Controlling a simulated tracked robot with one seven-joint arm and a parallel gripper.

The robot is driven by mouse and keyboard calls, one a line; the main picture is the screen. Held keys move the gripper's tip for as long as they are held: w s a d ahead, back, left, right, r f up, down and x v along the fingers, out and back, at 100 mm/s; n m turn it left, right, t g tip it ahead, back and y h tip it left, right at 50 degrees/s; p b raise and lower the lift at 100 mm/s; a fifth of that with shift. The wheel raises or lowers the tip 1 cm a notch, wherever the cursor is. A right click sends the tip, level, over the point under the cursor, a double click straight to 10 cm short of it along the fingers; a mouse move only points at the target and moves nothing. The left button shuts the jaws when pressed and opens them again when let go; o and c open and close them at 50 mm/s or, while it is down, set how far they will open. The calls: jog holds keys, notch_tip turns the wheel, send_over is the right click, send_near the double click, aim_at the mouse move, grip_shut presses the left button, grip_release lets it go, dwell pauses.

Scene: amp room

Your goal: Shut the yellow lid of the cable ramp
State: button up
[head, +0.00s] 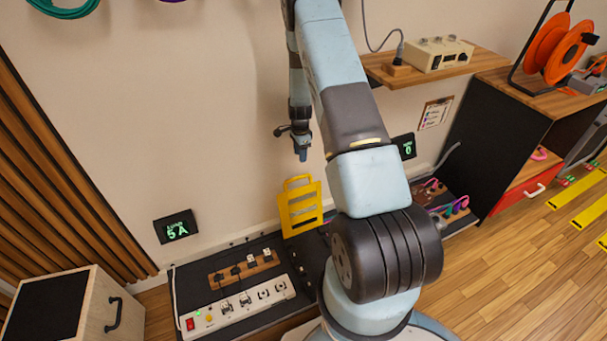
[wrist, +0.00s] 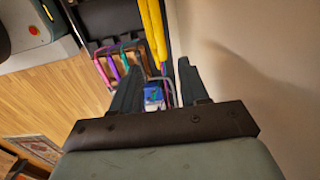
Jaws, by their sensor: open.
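The yellow lid (head: 301,227) of the cable ramp stands upright, raised open near the wall, with slots and a handle-like loop at its top. The dark ramp body below it is partly hidden by my arm. My gripper (head: 301,155) hangs fingers-down above the lid's top loop, apart from it in the head view. In the wrist view my gripper (wrist: 157,80) is open, with nothing held between its fingers. A yellow strip (wrist: 155,30), seemingly the lid seen edge-on, shows beyond the fingertips.
A white power strip (head: 238,310) and a wooden socket block (head: 243,269) lie on the low dark bench to the left. A wooden shelf (head: 480,62) with a cream box (head: 440,54) juts out at right. Colored cables (head: 455,206) lie low beside the black cabinet.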

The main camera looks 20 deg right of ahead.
notch_tip(320, 180, down, 12)
jog(key=shift+f, duration=0.15)
dwell(0.3)
grip_shut()
dwell(0.5)
